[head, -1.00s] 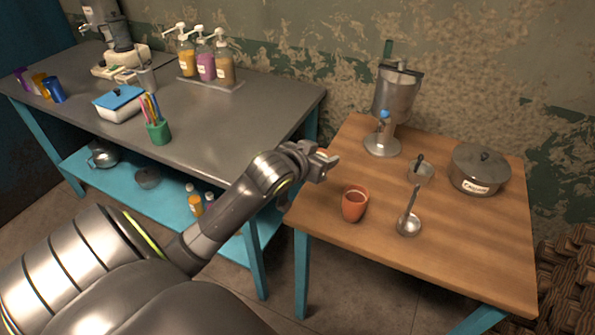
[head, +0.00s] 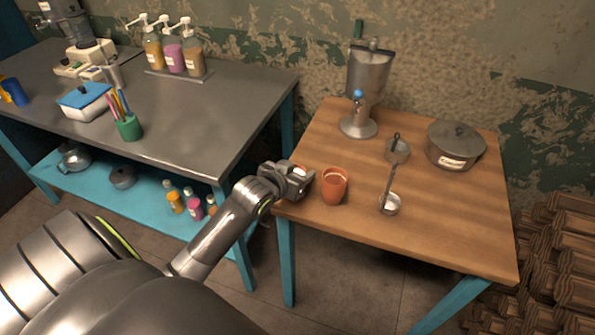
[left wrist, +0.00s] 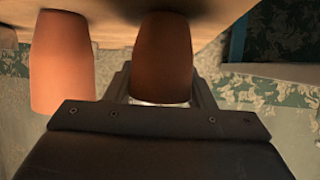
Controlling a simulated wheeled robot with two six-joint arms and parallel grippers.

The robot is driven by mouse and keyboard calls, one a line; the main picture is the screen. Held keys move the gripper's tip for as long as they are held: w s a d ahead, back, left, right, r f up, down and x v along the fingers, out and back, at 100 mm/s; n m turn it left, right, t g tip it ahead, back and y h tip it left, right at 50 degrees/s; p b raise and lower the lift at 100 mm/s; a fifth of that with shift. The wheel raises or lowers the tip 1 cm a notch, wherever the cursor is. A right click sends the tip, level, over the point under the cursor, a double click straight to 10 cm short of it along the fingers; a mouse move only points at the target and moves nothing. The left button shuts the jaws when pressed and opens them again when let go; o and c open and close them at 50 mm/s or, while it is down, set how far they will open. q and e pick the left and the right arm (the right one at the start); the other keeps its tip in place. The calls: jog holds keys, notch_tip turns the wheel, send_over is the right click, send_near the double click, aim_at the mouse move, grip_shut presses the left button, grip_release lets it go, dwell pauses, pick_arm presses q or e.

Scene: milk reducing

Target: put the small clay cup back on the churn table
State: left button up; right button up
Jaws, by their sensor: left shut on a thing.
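My left gripper (head: 302,180) is at the left edge of the wooden churn table (head: 440,225). It is shut on a small clay cup, which shows between the fingers in the left wrist view (left wrist: 162,50). In the head view the gripper hides most of this cup. A second clay cup (head: 334,187) stands upright on the table, just right of the gripper, and it also shows at the left of the left wrist view (left wrist: 60,65). I cannot tell whether the held cup touches the tabletop. My right gripper is not in view.
A ladle (head: 390,202) lies right of the standing cup. The table's front right is clear. A grey counter (head: 210,120) stands to the left.

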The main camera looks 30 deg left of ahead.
pick_arm(q)
jog(key=shift+f, duration=0.15)
jog(key=o, duration=1.1)
jog(key=shift+o, duration=0.2)
jog(key=shift+s+r, duration=0.25)
jog(key=v, duration=1.1)
jog(key=shift+s+r, duration=0.2)
jog(key=shift+f, duration=0.1)
